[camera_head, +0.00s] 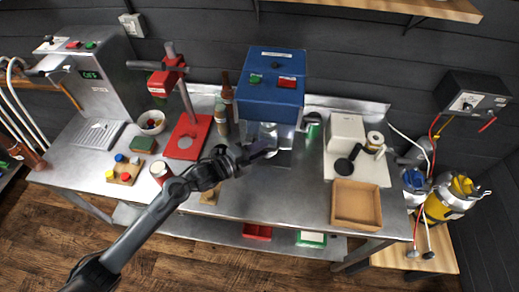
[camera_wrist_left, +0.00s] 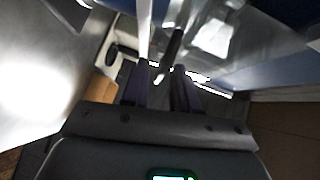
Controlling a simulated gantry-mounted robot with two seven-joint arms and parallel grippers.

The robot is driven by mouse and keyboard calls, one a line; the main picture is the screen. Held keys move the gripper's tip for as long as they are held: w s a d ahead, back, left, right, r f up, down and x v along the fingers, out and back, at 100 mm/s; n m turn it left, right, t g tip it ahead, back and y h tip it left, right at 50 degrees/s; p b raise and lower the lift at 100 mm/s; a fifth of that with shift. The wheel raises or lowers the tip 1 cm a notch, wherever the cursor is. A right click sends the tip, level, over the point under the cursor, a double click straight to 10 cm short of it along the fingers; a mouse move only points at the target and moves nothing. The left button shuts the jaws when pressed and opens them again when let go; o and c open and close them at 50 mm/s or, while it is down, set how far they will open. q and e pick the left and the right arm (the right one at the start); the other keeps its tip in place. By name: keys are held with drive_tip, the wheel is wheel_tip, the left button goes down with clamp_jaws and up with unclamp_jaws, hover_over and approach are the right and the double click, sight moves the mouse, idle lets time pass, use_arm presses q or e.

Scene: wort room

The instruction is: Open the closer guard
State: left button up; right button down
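The blue closer (camera_head: 270,98) stands at the back middle of the steel bench, with a green and a red button on top. Below its blue head is a see-through, pale part (camera_head: 268,135) that looks like the guard; its outline is hard to make out. In the left wrist view a clear, shiny panel (camera_wrist_left: 218,40) fills the upper right. My left gripper (camera_head: 262,152) is at the front of the closer, just under its head. In the wrist view its two fingers (camera_wrist_left: 158,88) stand apart, with a dark rod (camera_wrist_left: 173,48) showing between or beyond them; contact is unclear. My right gripper is not in view.
A white machine (camera_head: 345,135) and an empty tan tray (camera_head: 357,204) are to the right. The bench front right of my arm is clear.

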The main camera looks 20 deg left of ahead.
use_arm(q)
clamp_jaws()
drive_tip(key=shift+r, duration=0.1)
wheel_tip(320, 180, up, 11)
drive_tip(key=p, duration=0.6)
drive_tip(key=shift+o, duration=1)
unclamp_jaws()
drive_tip(key=shift+s+a, duration=0.1)
